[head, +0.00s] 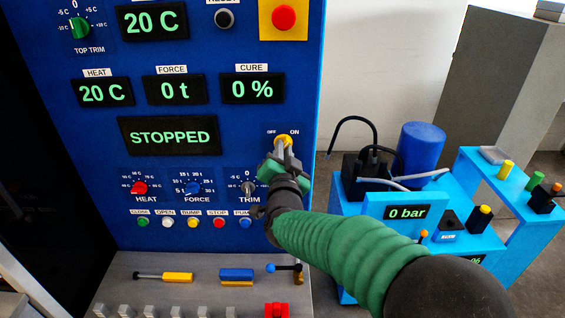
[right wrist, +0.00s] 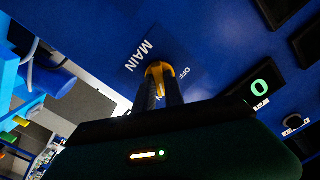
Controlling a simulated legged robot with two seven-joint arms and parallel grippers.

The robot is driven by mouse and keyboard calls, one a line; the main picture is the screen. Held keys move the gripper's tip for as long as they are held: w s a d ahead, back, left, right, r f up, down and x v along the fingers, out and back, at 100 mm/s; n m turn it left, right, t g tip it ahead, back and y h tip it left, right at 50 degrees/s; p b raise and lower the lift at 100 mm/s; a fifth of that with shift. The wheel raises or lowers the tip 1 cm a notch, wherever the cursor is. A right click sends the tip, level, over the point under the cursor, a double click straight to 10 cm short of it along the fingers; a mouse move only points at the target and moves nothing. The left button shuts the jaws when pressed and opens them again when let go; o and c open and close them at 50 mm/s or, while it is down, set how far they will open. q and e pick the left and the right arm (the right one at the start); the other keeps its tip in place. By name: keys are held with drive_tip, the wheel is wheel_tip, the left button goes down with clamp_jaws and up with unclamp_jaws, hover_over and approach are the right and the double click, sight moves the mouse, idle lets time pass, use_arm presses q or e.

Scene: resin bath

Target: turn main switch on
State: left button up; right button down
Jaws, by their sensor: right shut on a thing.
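The main switch (head: 284,139) is a yellow knob on the blue control panel, with the labels OFF and ON above it in the head view. My right gripper (head: 281,150) reaches up to the panel and is shut on this knob. In the right wrist view the yellow knob (right wrist: 158,70) shows between the dark fingers (right wrist: 158,92), beside the words MAIN and OFF. The fingers hide part of the knob, so its exact angle is hard to tell. My left gripper is not in view.
The panel display (head: 169,136) reads STOPPED. Below the gripper are the trim knob (head: 247,188) and a row of small buttons (head: 192,223). A grey ledge (head: 205,262) holds several handles. At right stands a light-blue bench (head: 470,246) with a 0 bar display.

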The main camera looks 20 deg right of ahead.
drive_tip(key=shift+d+r+m+b, duration=0.1)
drive_tip(key=shift+r+m+b, duration=0.15)
drive_tip(key=shift+m+b, duration=0.7)
drive_tip(key=c, duration=1.6)
unclamp_jaws()
drive_tip(key=shift+c, duration=0.2)
drive_tip(key=shift+o, duration=1)
drive_tip(key=shift+s, duration=0.2)
drive_tip(key=shift+f, duration=0.1)
drive_tip(key=shift+f, duration=0.1)
drive_tip(key=b+v, duration=0.1)
drive_tip(key=v, duration=1.5)
drive_tip(key=shift+s, duration=0.3)
